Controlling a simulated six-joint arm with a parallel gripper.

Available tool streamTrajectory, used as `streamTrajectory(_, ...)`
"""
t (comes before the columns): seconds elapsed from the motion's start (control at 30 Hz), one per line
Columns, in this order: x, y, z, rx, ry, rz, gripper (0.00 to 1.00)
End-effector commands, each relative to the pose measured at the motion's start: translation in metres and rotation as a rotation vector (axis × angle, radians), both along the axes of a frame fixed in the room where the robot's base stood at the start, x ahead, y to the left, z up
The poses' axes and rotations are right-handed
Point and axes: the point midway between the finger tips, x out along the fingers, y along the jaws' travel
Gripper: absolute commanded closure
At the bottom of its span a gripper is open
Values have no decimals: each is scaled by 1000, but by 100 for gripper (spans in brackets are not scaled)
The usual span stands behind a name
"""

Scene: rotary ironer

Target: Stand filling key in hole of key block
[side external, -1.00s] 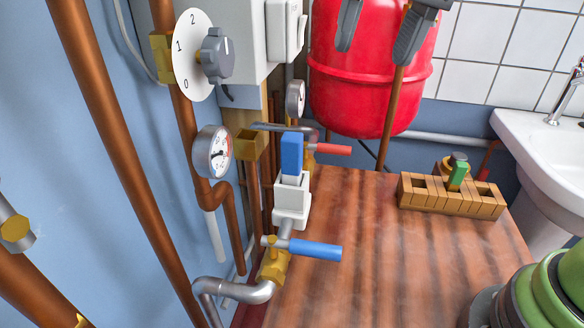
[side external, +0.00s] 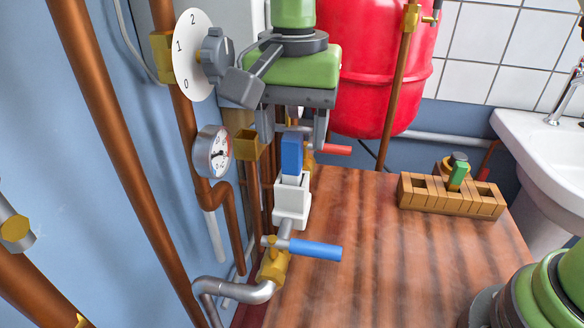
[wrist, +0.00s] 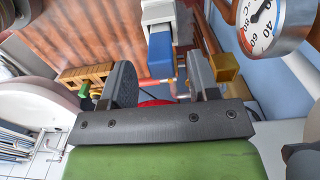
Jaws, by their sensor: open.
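The blue filling key (side external: 291,152) stands upright in a white socket (side external: 292,203) on the pipework at the wall. In the wrist view the blue key (wrist: 161,57) shows between the finger ends, with the white socket (wrist: 158,12) beyond. My gripper (side external: 292,132) is open and empty, one finger either side of the key's top in the side view. I cannot tell whether the fingers touch it. The wooden key block (side external: 430,199) sits on the table at the right. It has several slots, and a green piece (side external: 458,173) stands at its back.
A dial gauge (side external: 212,152) and a numbered dial (side external: 190,60) are close left of my gripper. A blue lever (side external: 315,250) and a red lever (side external: 333,150) stick out near the socket. A red tank (side external: 375,90) is behind. The wooden table (side external: 370,250) is clear between socket and block.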

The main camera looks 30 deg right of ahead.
Motion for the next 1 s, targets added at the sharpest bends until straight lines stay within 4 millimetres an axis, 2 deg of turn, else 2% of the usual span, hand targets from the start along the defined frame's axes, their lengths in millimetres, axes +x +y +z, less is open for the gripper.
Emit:
streamTrajectory(0.1,1,0,-21,-2,5,0,45)
streamTrajectory(0.2,1,0,-32,0,3,1,45)
streamTrajectory(0.5,2,0,-37,2,-2,1,45)
streamTrajectory(0.73,2,0,-37,2,-2,1,98)
streamTrajectory(1.0,2,0,-36,2,-2,1,100)
